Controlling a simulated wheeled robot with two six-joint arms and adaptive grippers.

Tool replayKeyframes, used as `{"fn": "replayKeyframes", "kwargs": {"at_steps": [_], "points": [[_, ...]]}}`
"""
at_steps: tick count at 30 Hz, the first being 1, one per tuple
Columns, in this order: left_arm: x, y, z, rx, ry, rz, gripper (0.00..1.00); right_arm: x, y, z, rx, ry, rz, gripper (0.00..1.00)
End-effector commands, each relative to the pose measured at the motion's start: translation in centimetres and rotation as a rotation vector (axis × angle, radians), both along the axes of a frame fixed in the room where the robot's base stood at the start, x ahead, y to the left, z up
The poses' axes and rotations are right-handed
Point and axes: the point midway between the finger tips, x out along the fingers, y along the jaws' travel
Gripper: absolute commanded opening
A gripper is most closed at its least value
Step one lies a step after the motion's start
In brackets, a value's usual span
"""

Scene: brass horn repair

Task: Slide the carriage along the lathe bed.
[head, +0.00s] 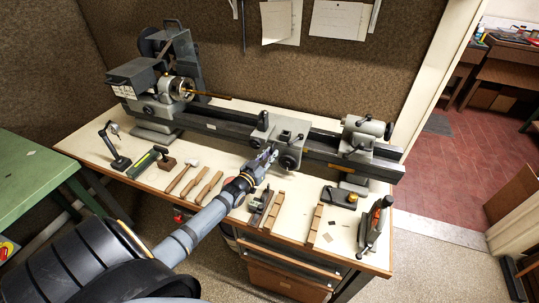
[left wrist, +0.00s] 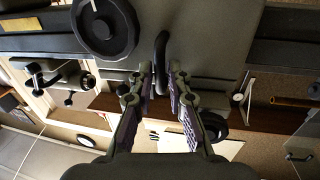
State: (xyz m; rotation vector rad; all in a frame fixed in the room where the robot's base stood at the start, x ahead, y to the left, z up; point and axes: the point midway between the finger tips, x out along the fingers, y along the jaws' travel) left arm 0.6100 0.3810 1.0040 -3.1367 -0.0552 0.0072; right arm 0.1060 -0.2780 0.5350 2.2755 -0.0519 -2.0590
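The grey lathe carriage (head: 291,127) sits on the dark lathe bed (head: 222,119), right of the bed's middle. It carries a handwheel (head: 289,161) on its front, which also shows in the left wrist view (left wrist: 104,27). My left gripper (head: 270,154) reaches the carriage front from the bench side. In the left wrist view, the gripper (left wrist: 160,72) is open, its two fingers on either side of a dark curved handle (left wrist: 161,52) on the carriage. The fingers look apart from the handle; contact cannot be made out. My right gripper is not in view.
The headstock (head: 160,84) stands at the bed's left end, with a thin brass rod sticking out rightward. The tailstock (head: 366,133) stands to the right.

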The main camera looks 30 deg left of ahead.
Motion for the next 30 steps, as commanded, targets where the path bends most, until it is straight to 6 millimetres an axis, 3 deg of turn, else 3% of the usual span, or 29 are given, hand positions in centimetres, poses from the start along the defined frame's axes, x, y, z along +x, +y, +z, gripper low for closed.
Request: {"fn": "replayKeyframes", "kwargs": {"at_steps": [3, 14, 19, 30], "points": [[0.0, 0.0, 0.1, 0.0, -0.002, 0.0, 0.33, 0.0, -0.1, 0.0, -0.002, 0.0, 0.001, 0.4], [-0.4, 0.0, 0.2, 0.0, -0.004, -0.001, 0.33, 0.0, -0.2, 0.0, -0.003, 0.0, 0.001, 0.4], [-2.8, -0.1, 0.1, 0.001, 0.0, -0.003, 0.33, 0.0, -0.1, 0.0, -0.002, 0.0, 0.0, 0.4], [-10.6, -0.4, 0.1, 0.003, 0.0, -0.003, 0.33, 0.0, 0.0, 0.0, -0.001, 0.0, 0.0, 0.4]]}}
